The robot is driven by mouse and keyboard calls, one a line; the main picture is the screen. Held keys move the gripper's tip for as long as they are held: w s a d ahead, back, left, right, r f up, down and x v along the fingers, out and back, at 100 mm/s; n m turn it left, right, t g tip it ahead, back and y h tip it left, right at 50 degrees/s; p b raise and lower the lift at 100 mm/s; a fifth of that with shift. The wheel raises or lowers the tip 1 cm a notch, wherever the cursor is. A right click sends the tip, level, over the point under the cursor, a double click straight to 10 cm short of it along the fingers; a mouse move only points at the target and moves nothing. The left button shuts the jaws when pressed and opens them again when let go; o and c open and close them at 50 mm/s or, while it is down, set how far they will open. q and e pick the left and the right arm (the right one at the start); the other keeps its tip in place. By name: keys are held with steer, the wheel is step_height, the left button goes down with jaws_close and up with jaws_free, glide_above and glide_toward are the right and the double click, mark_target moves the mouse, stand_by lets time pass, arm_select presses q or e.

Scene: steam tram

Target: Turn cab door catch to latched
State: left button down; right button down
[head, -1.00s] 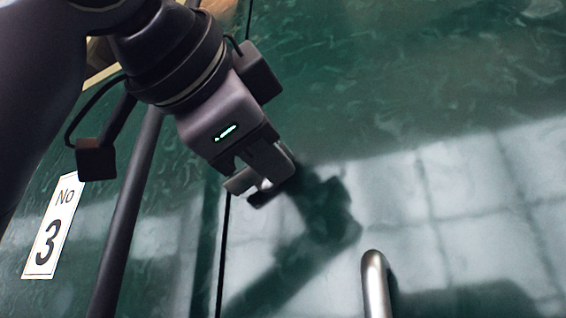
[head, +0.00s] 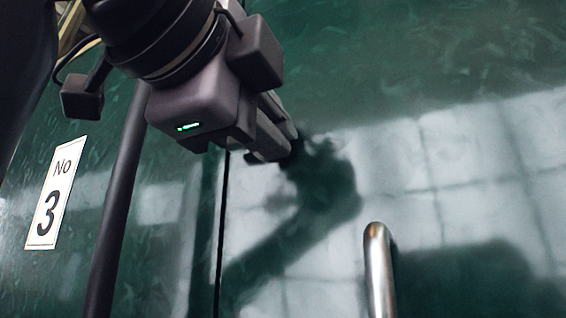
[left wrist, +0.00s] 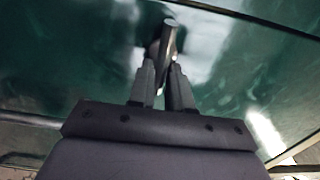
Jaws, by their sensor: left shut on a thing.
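My left gripper (head: 280,150) is at the green cab door (head: 480,130), just right of the dark vertical door gap. In the left wrist view its two fingers (left wrist: 162,85) are closed around a short dark bar, the cab door catch (left wrist: 169,38), which stands out from the green panel. In the head view the catch is hidden behind the fingers, and I cannot tell its exact angle to the gap. My right gripper is not in view.
A metal door handle (head: 379,265) stands out at the lower middle. A dark vertical pole (head: 120,200) and a white "No 3" plate (head: 52,200) are on the left. The door surface to the right is clear.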

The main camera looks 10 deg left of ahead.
arm_select(q)
steer(key=c, duration=1.1)
jaws_free()
steer(key=shift+c, duration=0.2)
steer(key=shift+s, duration=0.15)
steer(key=b+v, duration=0.2)
steer(key=v, duration=0.5)
